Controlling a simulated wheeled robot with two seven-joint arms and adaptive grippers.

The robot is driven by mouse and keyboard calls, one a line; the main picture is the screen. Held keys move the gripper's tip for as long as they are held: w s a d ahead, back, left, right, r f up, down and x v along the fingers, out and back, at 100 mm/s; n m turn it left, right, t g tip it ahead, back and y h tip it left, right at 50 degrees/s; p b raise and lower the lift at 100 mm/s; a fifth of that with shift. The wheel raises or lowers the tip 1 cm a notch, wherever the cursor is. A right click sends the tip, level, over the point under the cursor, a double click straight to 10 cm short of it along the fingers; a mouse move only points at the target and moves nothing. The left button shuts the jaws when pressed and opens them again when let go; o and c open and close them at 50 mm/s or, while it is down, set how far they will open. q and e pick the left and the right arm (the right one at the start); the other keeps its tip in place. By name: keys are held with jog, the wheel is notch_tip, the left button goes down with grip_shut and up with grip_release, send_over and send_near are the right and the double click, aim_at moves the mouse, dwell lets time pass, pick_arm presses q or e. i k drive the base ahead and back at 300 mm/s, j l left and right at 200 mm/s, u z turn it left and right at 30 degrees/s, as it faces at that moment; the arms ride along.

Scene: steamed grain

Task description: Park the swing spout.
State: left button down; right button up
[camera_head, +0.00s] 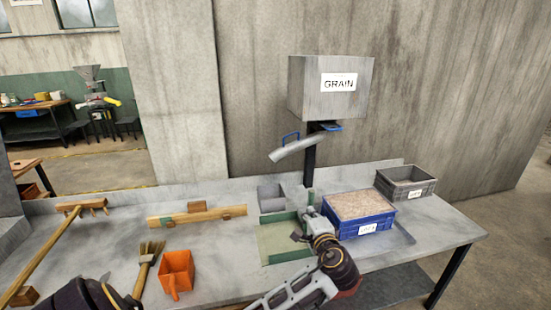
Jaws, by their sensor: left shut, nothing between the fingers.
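The swing spout (293,149) is a grey slanted tube under the box marked GRAIN (310,88). A blue piece (331,128) sits under the box, to the right of the spout's upper end. My left gripper (305,215) is shut and empty. It appears well below the spout in the picture, by the green-edged frame and left of the blue crate. Whether it touches the frame is unclear. My right gripper is not in view.
A blue crate of grain (365,229) and a grey crate (407,190) stand at right. A green-edged frame (280,218) and grey bin (270,197) are central. An orange scoop (176,270), brush (150,254), wooden bar (178,219) and rake (56,232) lie left.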

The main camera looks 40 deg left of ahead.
aim_at(297, 146)
jog(key=i+j, duration=0.2)
jog(key=j, duration=0.15)
jog(key=i+j, duration=0.4)
jog(key=j, duration=0.25)
